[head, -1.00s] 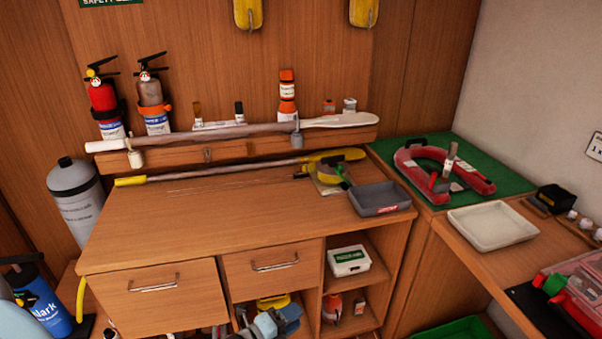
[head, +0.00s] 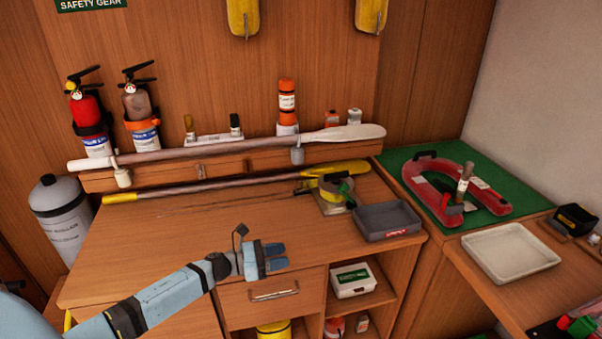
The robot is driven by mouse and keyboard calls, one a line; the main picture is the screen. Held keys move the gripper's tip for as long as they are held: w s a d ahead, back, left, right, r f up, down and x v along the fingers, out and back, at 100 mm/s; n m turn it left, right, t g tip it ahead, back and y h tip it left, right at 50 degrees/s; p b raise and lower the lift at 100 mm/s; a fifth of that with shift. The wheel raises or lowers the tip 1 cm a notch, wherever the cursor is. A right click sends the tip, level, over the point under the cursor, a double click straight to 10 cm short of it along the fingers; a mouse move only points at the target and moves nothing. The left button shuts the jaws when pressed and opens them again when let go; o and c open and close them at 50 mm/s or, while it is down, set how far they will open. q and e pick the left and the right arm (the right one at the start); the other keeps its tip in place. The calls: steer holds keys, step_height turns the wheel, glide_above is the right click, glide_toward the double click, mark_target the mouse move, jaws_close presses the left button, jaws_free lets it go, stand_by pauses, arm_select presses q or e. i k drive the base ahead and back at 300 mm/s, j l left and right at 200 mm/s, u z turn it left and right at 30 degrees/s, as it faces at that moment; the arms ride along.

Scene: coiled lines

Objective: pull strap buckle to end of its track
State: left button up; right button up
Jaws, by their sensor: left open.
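My left gripper (head: 277,257) reaches in from the lower left, over the front edge of the wooden cabinet top (head: 330,235). Its blue fingers point right, and it is open with nothing seen between them. I cannot clearly pick out the strap buckle or its track. A small dark fitting (head: 201,168) shows on the front of the wall ledge (head: 230,168), too small to identify. A paddle (head: 215,148) lies along that ledge, with a white hanging piece (head: 123,177) and a grey hanging piece (head: 297,154) at its front. My right gripper is not in view.
A yellow-ended pole (head: 240,183) lies at the back of the cabinet top. A yellow-green tape roll (head: 337,190) and grey tray (head: 388,221) are at its right. Fire extinguishers (head: 90,115) stand at the back left. The middle of the top is mostly clear.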

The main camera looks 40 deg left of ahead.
mark_target(305, 189)
steer(key=i+j, duration=0.9)
steer(key=j, duration=0.1)
